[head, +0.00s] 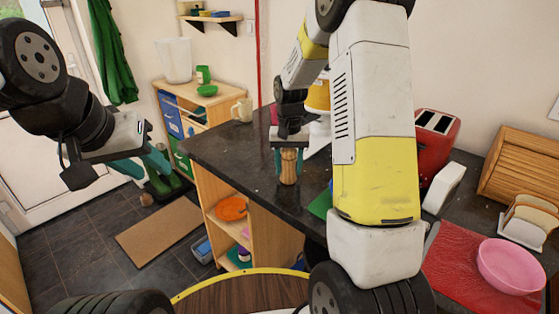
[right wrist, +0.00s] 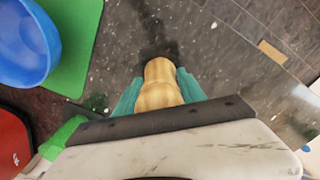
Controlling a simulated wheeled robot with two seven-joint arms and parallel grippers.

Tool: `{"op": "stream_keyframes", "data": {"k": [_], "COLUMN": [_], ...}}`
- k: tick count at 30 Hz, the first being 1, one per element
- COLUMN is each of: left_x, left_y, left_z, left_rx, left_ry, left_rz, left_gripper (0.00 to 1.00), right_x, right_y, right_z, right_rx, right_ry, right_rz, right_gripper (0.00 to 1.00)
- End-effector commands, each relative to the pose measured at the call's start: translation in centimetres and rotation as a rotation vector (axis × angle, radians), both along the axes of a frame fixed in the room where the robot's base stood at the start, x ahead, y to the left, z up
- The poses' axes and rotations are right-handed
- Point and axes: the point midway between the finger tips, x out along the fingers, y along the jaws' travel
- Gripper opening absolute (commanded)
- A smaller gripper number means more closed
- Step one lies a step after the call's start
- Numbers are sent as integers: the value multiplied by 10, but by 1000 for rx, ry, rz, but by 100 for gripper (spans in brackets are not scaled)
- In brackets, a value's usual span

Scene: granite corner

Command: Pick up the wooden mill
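The wooden mill (head: 288,166) stands upright on the dark granite counter (head: 243,160), near its left edge. My right gripper (head: 289,170) points down over it, with one teal finger on each side. In the right wrist view, the mill (right wrist: 158,84) sits between the teal fingers (right wrist: 159,92) with no clear gap on either side. The mill's base looks at or very close to the counter top. My left gripper (head: 146,166) is at the left, away from the counter, with its teal fingers apart and nothing between them.
A cream mug (head: 242,110) stands behind the mill at the counter's corner. A green board (right wrist: 78,45) and blue bowl (right wrist: 25,42) lie beside it. A red toaster (head: 435,140), bread (head: 530,216) and pink bowl (head: 510,265) are at the right. Counter left of the mill is clear.

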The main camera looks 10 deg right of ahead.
Motion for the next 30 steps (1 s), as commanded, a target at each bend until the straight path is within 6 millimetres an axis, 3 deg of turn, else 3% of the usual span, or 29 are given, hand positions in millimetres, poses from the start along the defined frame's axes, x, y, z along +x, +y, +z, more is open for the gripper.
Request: {"op": "stream_keyframes", "data": {"k": [1,6,7,17,26,30], "left_x": [0,0,0,0,0,0], "left_y": [0,0,0,0,0,0], "left_z": [0,0,0,0,0,0], "left_rx": [0,0,0,0,0,0], "left_ry": [0,0,0,0,0,0], "left_rz": [0,0,0,0,0,0], "left_gripper": [36,36,36,36,36,36], "right_x": [0,0,0,1,1,-25], "right_y": [0,0,0,0,0,5], "right_z": [0,0,0,3,35,39], "right_rx": [0,0,0,1,0,1], "right_ry": [0,0,0,-2,-4,0], "right_rz": [0,0,0,0,0,2], "right_gripper": [35,2,0,0,0,0]}}
